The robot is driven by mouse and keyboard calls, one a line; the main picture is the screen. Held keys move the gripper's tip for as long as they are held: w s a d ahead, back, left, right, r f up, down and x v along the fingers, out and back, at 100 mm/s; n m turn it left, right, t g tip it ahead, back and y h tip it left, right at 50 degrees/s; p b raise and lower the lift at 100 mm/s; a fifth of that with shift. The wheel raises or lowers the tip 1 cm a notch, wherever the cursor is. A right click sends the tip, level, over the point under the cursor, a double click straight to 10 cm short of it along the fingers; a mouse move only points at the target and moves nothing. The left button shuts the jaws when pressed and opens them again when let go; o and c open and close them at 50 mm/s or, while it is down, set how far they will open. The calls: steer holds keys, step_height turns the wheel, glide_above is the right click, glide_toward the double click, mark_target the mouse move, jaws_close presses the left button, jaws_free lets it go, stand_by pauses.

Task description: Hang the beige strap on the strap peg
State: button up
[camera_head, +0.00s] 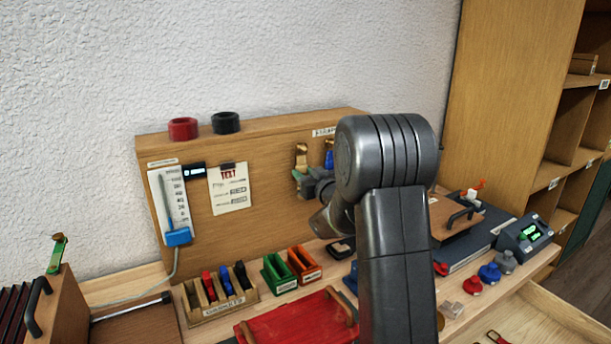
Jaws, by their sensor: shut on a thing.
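My gripper (306,184) is partly hidden behind my own arm and reaches to the front of the upright wooden panel. It is shut, with a small tan piece (301,157) right at its fingertips, which looks like the beige strap. A dull green bit shows beside the fingertips; I cannot tell what it is. A blue strap-like piece (329,159) hangs on the panel just to the right, under a white label (325,131). The strap peg itself cannot be made out; I cannot tell whether the tan piece touches it.
The wooden panel (250,145) carries a gauge chart (172,200), a test sheet (229,188) and two rings on top. Below stand a slotted holder (222,306), green and orange holders and a red lid (297,322). Several coloured knobs and a dark device (524,238) are at right.

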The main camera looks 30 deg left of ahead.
steer(key=o, duration=1)
steer(key=shift+o, duration=0.2)
steer(key=b+v, duration=0.2)
steer(key=v, duration=1.2)
steer(key=shift+w+a, duration=0.1)
steer(key=shift+a, duration=0.1)
steer(key=p+x, duration=0.2)
steer(key=x, duration=1.1)
steer(key=shift+w+a, duration=0.2)
steer(key=shift+a, duration=0.15)
steer(key=shift+s+d+r+p, duration=0.15)
steer(key=shift+d+r+p, duration=0.1)
steer(key=shift+d+p, duration=0.15)
steer(key=shift+a, duration=0.1)
